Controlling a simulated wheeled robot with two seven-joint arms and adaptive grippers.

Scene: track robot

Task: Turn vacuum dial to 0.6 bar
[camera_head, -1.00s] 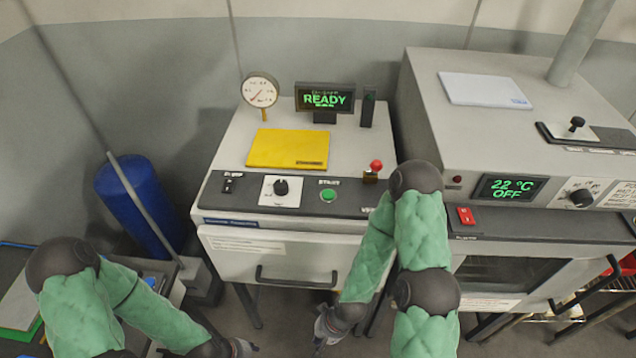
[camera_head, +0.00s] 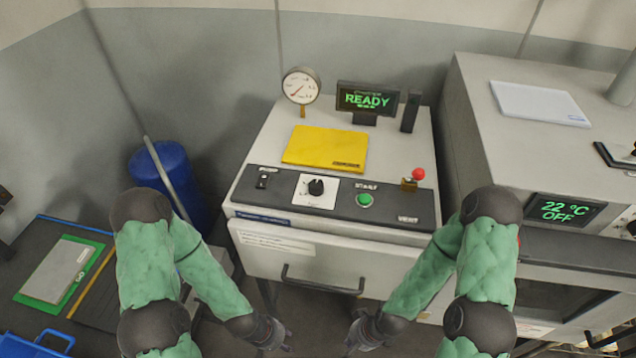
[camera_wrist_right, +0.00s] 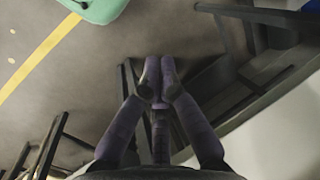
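The vacuum dial, a black knob (camera_head: 316,187) on a white plate, sits on the dark control strip of the grey vacuum machine (camera_head: 262,165). A round gauge with a red needle (camera_head: 301,87) stands at its back left; the figures are too small to read. My left gripper (camera_head: 275,338) is low in front of the machine, below and left of its drawer handle; its finger opening cannot be made out. My right gripper (camera_head: 358,340) is also low, in front of the drawer. In the right wrist view its fingers (camera_wrist_right: 160,75) are together and empty. Neither gripper touches the dial.
A yellow pouch (camera_head: 325,148) lies on the machine top behind the strip. A READY display (camera_head: 367,99), green START button (camera_head: 365,200) and red knob (camera_head: 418,174) are nearby. An oven (camera_head: 535,140) stands right, a blue cylinder (camera_head: 170,180) left. The drawer handle (camera_head: 322,283) juts forward.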

